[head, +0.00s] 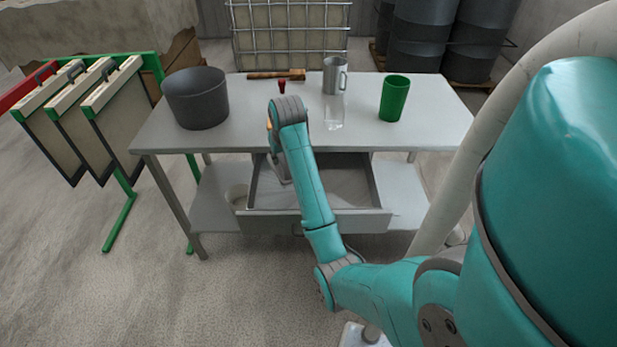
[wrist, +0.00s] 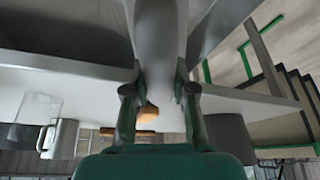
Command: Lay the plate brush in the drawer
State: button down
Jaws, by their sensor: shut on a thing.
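My gripper (wrist: 159,90) is shut on the plate brush (wrist: 158,45), a long grey shape between the two fingers in the wrist view. An orange-brown piece (wrist: 148,113) shows just below the fingers; I cannot tell whether it belongs to the brush. In the head view my arm reaches over the pulled-out drawer (head: 335,185) under the table. The drawer's floor is largely bare where it shows. A grey part hangs at the drawer's left side, mostly hidden by my arm, so I cannot tell whether the brush touches the drawer.
The grey table (head: 235,135) carries a dark pot (head: 196,98), a wooden-handled tool (head: 275,75), a metal mug (head: 335,75), a clear beaker (head: 334,115) and a green cup (head: 395,97). Framed plates (head: 115,105) hang at left.

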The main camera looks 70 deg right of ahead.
jog(key=shift+f, duration=4.4)
jog(key=shift+f, duration=0.15)
jog(key=c, duration=1)
grip_release()
jog(key=shift+o, duration=0.2)
jog(key=shift+r, duration=0.45)
jog(key=v, duration=1.1)
jog(key=shift+s+a+r, duration=0.1)
jog(key=shift+s+a, duration=0.05)
